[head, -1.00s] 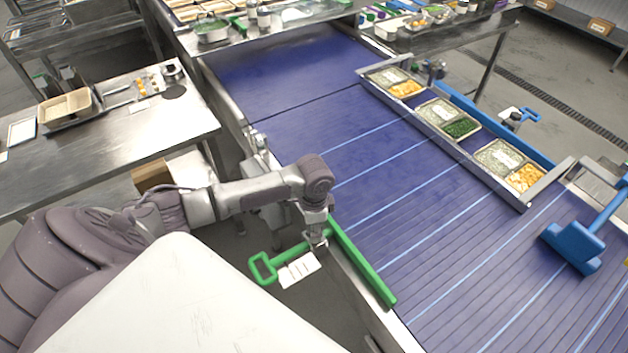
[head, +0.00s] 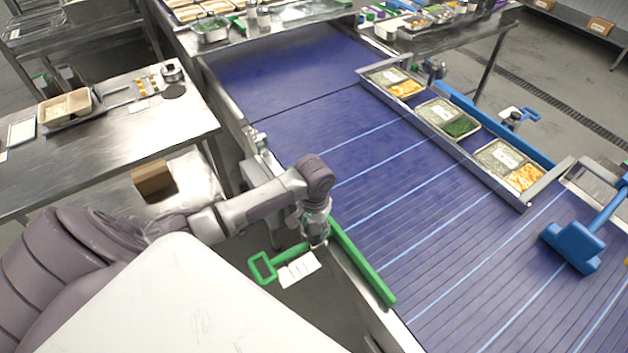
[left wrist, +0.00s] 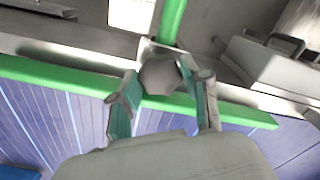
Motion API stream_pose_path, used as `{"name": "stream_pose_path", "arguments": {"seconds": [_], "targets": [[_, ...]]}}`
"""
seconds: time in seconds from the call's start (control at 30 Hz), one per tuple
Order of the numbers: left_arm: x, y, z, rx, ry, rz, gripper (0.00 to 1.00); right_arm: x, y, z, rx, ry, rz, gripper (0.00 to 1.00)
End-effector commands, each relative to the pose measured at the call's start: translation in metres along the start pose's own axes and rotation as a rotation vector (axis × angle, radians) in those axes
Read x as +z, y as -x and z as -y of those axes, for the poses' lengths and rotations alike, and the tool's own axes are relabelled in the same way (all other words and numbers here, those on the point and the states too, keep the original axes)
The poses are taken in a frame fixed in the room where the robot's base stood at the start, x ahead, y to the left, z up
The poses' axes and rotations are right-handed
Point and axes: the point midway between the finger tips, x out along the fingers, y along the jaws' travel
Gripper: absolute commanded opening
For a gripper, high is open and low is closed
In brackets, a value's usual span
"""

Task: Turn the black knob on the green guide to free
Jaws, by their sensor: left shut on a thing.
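The green guide (head: 363,265) lies as a long bar along the near left edge of the blue conveyor. Its green handle loop (head: 262,268) sticks out to the left, over the floor, with a white tag on it. My left gripper (head: 316,241) is at the guide, where the handle meets the bar. In the left wrist view, a dark grey rounded knob (left wrist: 159,75) sits between the two teal-padded fingers, which are shut on it. The green bar (left wrist: 50,76) runs across behind them. In the head view the gripper hides the knob. My right gripper is out of view.
The ribbed blue conveyor (head: 400,230) is clear beside the guide. A blue guide (head: 575,247) stands at its right. Trays of food (head: 447,118) line the far side rail. A steel table (head: 110,150) stands at left.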

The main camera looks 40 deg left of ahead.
Motion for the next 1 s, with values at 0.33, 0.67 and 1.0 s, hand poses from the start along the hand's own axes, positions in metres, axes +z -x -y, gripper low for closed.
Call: {"name": "stream_pose_path", "arguments": {"seconds": [0.33, 0.67, 1.0], "targets": [[-0.0013, 0.0014, 0.0001, 0.0, 0.189, -0.003, 0.12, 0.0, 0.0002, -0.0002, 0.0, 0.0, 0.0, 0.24], [-0.0014, 0.0014, 0.0005, -0.001, 0.243, -0.004, 0.12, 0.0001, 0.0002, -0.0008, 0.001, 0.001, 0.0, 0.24], [-0.0015, 0.0015, 0.0005, -0.001, 0.243, -0.004, 0.12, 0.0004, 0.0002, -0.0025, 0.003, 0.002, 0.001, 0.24]]}}
